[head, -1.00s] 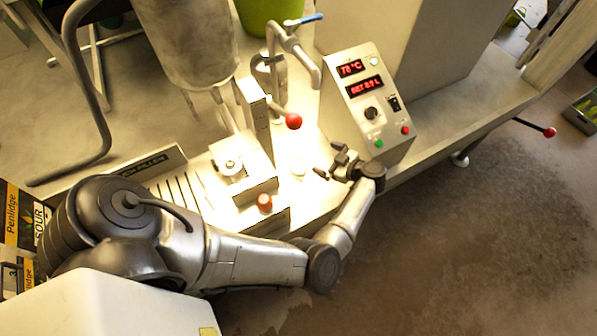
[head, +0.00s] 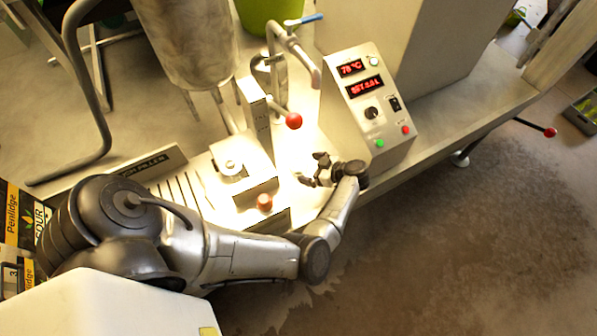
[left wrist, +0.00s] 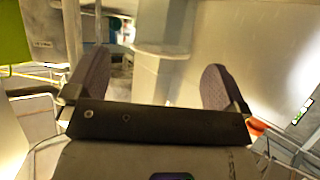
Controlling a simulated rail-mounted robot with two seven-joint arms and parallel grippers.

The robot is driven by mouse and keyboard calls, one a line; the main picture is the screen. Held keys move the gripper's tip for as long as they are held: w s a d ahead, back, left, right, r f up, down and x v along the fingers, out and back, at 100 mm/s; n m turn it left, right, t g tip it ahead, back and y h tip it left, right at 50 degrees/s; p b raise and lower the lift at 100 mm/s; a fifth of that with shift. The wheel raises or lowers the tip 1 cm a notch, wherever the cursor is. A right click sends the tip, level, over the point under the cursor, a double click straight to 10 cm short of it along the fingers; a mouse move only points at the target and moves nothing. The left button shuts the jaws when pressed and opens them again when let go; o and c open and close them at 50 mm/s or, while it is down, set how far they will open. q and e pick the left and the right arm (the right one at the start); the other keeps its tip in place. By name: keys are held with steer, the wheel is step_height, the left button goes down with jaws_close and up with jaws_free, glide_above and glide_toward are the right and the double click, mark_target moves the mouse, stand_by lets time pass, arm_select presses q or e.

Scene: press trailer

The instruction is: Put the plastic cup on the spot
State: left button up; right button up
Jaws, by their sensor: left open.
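My left gripper (head: 311,170) is open over the bright bench, just left of the control panel. In the left wrist view its two dark fingers (left wrist: 158,90) are spread wide. A pale upright shape (left wrist: 160,75) shows between them; I cannot tell whether it is the plastic cup or part of the machine. In the head view the glare at the fingertips washes out any clear cup, and I cannot make out the spot. My right gripper is not in view.
The control panel (head: 368,100) with red displays stands right of the gripper. A red-knobbed lever (head: 293,121) and a bent tap pipe (head: 305,58) rise behind it. An orange-red knob (head: 264,202) sits to its left. The bench edge drops to the floor in front.

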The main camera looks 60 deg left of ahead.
mark_target(291, 165)
arm_select(q)
steer(key=shift+x, duration=2.6)
steer(key=shift+s+r, duration=0.1)
steer(key=shift+r, duration=0.05)
steer(key=c, duration=1.1)
